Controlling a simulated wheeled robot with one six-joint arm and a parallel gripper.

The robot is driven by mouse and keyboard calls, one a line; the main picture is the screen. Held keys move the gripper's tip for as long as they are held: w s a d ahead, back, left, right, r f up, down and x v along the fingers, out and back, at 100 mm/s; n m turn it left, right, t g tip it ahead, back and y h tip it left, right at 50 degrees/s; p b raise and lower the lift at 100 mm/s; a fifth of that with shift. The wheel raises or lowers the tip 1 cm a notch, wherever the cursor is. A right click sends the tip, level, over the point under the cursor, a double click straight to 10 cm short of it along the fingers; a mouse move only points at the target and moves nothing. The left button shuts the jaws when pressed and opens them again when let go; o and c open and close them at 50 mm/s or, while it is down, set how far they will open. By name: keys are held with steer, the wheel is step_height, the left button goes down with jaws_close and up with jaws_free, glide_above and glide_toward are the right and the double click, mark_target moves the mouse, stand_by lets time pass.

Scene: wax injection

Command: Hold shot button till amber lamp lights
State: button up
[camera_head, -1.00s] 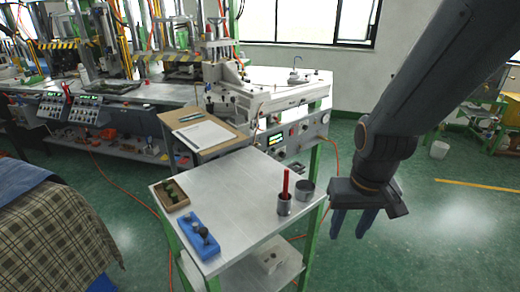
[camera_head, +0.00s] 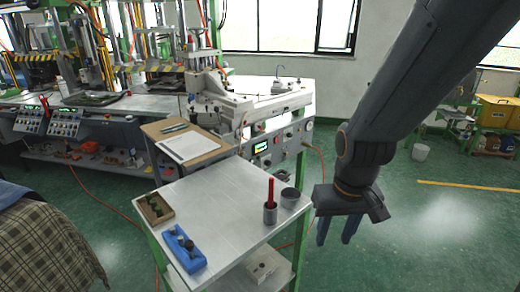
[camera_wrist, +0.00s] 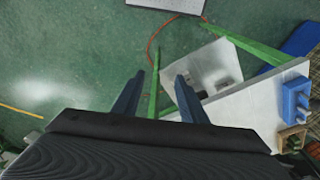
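The wax injection machine (camera_head: 262,103) stands behind the small table. Its front panel (camera_head: 277,143) carries a lit green display (camera_head: 260,147) and several small knobs or buttons. I cannot tell which is the shot button, and no lit amber lamp can be made out. My gripper (camera_head: 335,232) hangs pointing down, right of the small table and in front of the panel, well apart from it. In the wrist view my gripper (camera_wrist: 158,82) has its two fingers spread with nothing between them.
The small table (camera_head: 222,215) holds a blue block fixture (camera_head: 185,252), a brown tray (camera_head: 153,211), a cup with a red stick (camera_head: 270,213) and a grey cup (camera_head: 290,198). A clipboard (camera_head: 190,146) lies behind. An orange hose (camera_head: 322,165) runs beside the machine. Floor at right is open.

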jaws_close()
stand_by(1.6)
